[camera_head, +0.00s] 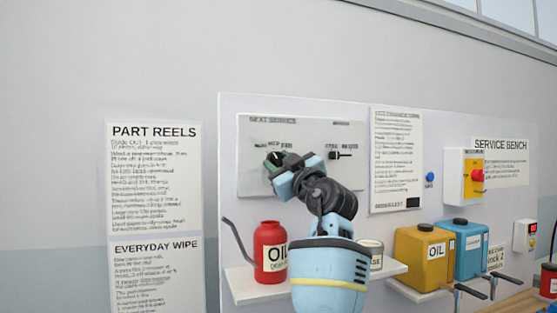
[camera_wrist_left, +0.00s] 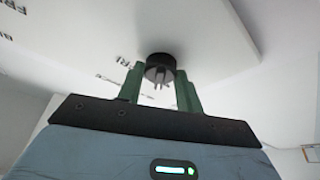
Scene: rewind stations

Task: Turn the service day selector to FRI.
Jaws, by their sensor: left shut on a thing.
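The service day selector is a small round black knob (camera_wrist_left: 160,66) on the pale service panel (camera_head: 300,129). In the left wrist view it sits between the two green fingers of my left gripper (camera_wrist_left: 160,88), which is shut on it. In the head view my left gripper (camera_head: 271,160) reaches the left part of the panel and hides the knob. Day labels (camera_head: 277,146) show just above the gripper; FRI seems to be the right one. My right gripper is not in view.
A second black selector (camera_head: 341,154) sits to the right on the same panel. Below, a shelf holds a red oil can (camera_head: 270,252) and a partly hidden pale container (camera_head: 374,254). Yellow (camera_head: 422,258) and blue (camera_head: 470,250) containers stand further right.

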